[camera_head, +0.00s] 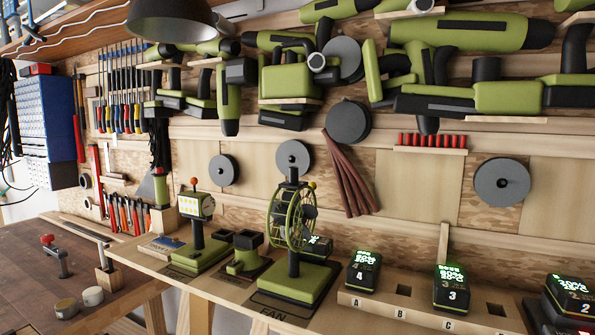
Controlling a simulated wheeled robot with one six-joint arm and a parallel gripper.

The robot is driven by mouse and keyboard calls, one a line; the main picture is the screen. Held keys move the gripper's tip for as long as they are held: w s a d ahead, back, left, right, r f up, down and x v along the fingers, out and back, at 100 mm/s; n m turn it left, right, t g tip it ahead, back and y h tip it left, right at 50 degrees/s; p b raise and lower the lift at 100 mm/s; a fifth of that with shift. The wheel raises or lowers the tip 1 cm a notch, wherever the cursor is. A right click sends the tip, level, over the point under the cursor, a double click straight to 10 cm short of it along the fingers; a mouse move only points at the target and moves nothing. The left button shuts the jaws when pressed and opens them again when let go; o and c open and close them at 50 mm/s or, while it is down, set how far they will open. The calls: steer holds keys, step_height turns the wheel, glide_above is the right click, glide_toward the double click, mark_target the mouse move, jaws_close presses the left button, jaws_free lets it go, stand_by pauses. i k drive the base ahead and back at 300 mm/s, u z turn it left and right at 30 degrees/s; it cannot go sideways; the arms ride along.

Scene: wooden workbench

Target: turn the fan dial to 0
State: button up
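The green and black fan (290,225) stands upright on a green base (293,282) on the wooden shelf, over a label reading FAN. Its round wire cage is seen nearly edge-on. A small orange knob (311,184) shows at the upper right of the cage; I cannot tell whether it is the dial. No dial numbers or pointer can be read, so the setting is unclear. My gripper is not in view.
Left of the fan stand a green work lamp (198,222) with a red knob and a green holder (246,252). To the right, numbered battery packs (452,287) with green displays sit by lettered slots. Power tools hang above. A workbench (75,280) is at lower left.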

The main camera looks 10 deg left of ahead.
mark_target(293, 174)
steer(key=k, duration=1.3)
steer(key=u, duration=0.65)
steer(key=i, duration=0.6)
steer(key=u, duration=0.55)
steer(key=i, duration=0.8)
steer(key=z, duration=0.75)
steer(key=i, duration=0.6)
steer(key=z, duration=0.6)
